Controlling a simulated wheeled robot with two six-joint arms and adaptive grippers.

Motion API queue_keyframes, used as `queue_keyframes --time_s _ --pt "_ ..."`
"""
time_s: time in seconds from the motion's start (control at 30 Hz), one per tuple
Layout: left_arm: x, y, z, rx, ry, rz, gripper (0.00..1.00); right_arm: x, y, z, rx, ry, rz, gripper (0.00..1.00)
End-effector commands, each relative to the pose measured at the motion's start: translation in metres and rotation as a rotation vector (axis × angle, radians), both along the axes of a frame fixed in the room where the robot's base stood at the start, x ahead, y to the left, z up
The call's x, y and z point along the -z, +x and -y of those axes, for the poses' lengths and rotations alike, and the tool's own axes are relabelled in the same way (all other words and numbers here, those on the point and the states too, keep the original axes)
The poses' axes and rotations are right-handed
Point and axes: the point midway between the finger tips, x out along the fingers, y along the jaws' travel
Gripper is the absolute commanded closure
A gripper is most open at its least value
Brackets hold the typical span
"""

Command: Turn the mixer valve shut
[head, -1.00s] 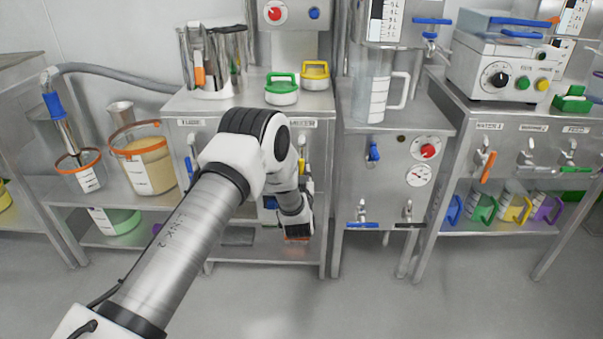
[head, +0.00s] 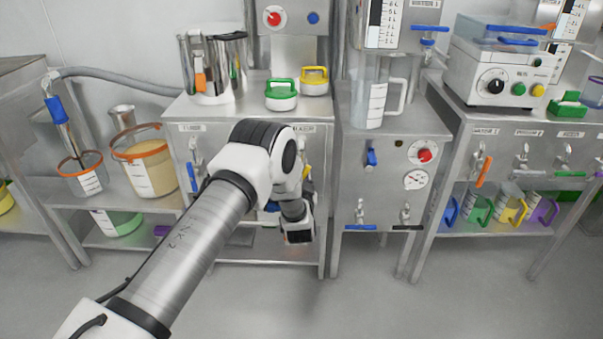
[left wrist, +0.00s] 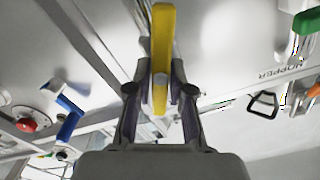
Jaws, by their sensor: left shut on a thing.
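A yellow valve lever (left wrist: 161,45) stands between the fingers of my left gripper (left wrist: 160,92) in the left wrist view, and the gripper is shut on it. In the head view only a small yellow piece of the lever (head: 307,172) shows beside my left wrist, on the front of the left steel cabinet. My own arm hides most of the valve and the fingertips there. The valve's exact angle cannot be told. My right gripper is in neither view.
A blue lever (head: 190,177) sits left of my arm on the same cabinet (head: 205,108). Another blue lever (head: 371,157), a red knob (head: 424,155) and a gauge (head: 416,180) are on the middle cabinet. Buckets stand on the left shelf. The floor in front is clear.

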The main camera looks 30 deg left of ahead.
Motion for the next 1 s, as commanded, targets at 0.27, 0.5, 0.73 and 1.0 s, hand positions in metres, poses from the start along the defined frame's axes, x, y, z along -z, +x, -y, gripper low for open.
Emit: queue_keyframes --time_s 0.27,0.5,0.73,1.0 --pt "-0.001 0.001 0.002 0.001 0.223 -0.137 1.00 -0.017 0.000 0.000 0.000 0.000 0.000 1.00" --pt "0.002 0.002 0.004 0.001 0.417 -0.257 1.00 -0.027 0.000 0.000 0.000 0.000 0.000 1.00" --pt "0.004 0.003 0.005 0.001 0.603 -0.369 1.00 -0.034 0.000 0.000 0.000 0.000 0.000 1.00" --pt "0.007 0.003 0.006 0.001 0.796 -0.488 1.00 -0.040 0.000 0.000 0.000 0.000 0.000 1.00"
